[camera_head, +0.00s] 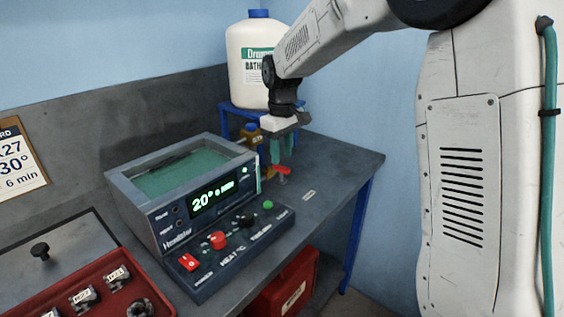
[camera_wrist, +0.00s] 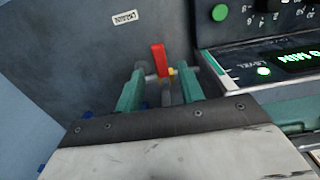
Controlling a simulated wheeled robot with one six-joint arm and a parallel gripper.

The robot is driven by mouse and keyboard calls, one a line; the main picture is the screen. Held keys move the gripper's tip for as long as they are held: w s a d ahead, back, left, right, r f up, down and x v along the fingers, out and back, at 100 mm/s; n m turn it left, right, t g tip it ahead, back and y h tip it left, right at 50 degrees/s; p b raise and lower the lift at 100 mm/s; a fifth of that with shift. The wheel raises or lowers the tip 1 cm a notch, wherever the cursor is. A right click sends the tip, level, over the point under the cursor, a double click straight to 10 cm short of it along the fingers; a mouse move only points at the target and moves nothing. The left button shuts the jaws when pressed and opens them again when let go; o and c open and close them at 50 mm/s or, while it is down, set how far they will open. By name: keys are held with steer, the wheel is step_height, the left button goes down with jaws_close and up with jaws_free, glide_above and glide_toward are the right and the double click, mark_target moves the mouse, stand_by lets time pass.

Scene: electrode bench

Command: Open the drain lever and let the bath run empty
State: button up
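The bath (camera_head: 115,187) is a grey heated tank with teal liquid in it and a lit display reading 20°. The red drain lever (camera_head: 284,169) is at the bath's right side, low over the bench. In the wrist view the red lever (camera_wrist: 158,58) sits on a small valve with a yellow part, between and just beyond my fingertips. My gripper (camera_head: 276,158) points down at the bath's right end, and its teal fingers partly hide the valve. In the wrist view my gripper (camera_wrist: 168,75) is open, with a finger on each side of the valve. Contact cannot be told.
A white drum with a blue cap (camera_head: 248,60) stands on a blue stand (camera_head: 226,118) behind my gripper. A brown bottle (camera_head: 252,134) is close by. A control panel (camera_head: 235,240) fronts the bath. A red tray (camera_head: 70,276) lies front left. The bench's right end is mostly clear.

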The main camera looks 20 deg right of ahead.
mark_target(282, 167)
steer(key=shift+f, duration=1.75)
steer(key=shift+c, duration=0.4)
jaws_close()
